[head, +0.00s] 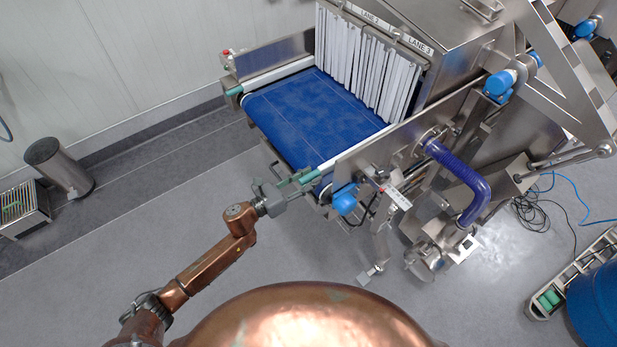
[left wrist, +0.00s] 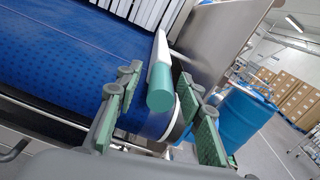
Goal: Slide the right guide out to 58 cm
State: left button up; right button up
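The right guide (head: 350,151) is a white rail with a green end, along the right edge of the blue conveyor belt (head: 310,115). Its green round end (left wrist: 160,88) points at the camera in the left wrist view. The left guide (head: 278,75) is a similar white rail with a green end on the belt's far left edge. My left gripper (head: 299,182) is open at the right guide's front end. In the left wrist view, its green-padded fingers (left wrist: 160,102) stand either side of the green end, with visible gaps. My right gripper is not in view. No scale reading is legible.
White strip curtains (head: 365,65) hang at the tunnel mouth under lane labels. A blue knob (head: 345,200) and a steel side plate sit just right of the guide. A blue hose (head: 462,175) and a blue drum (head: 598,305) stand farther right.

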pick_arm(q)
grip_shut()
dwell(0.4)
